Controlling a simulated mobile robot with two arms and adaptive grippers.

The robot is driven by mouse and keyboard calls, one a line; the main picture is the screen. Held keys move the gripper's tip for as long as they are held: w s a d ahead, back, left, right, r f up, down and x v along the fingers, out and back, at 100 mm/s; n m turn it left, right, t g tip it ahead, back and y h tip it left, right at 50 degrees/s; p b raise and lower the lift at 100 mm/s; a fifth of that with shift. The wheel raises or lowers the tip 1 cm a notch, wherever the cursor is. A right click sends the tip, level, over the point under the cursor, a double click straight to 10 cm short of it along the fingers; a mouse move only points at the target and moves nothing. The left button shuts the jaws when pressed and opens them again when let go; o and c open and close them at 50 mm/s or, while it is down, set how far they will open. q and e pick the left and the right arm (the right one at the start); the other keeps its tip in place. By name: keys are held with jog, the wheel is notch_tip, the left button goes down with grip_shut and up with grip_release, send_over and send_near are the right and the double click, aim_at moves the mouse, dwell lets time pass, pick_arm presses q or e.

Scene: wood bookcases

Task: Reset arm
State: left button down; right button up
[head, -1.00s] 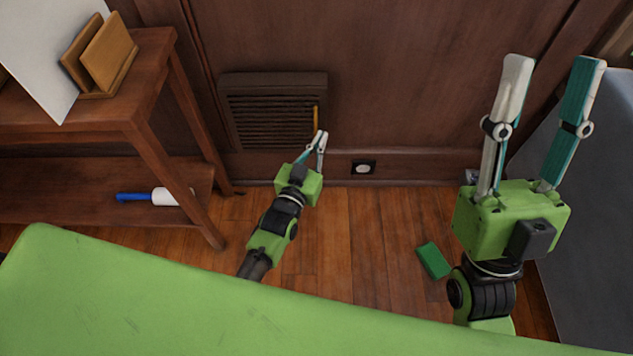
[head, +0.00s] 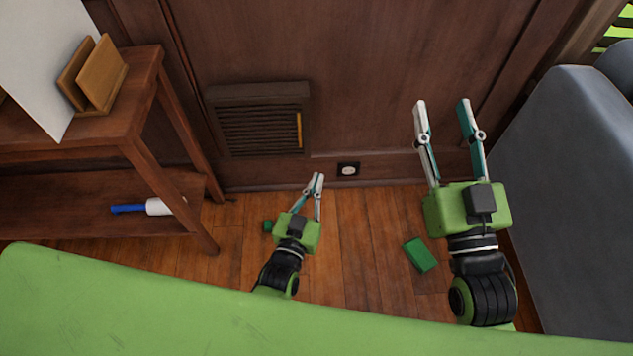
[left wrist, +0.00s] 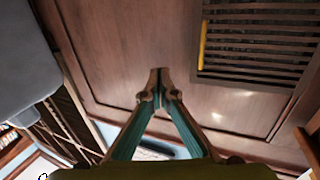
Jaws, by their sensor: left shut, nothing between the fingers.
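My left gripper (head: 316,182) is low over the wood floor in the head view, in front of the wall panel. Its fingertips meet and hold nothing; the left wrist view also shows its tips together (left wrist: 159,74). My right gripper (head: 443,103) is at the right in the head view, raised, with its two fingers apart and nothing between them. Both arms reach toward the wooden wall.
A slatted vent (head: 260,120) is in the wall. An outlet (head: 348,170) is beside it. A green block (head: 421,254) and a smaller green piece (head: 268,226) lie on the floor. A wooden shelf table (head: 185,125) stands left; a grey seat (head: 570,170) stands right.

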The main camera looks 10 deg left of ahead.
jog(key=shift+w+f, duration=0.1)
jog(key=shift+f, duration=0.25)
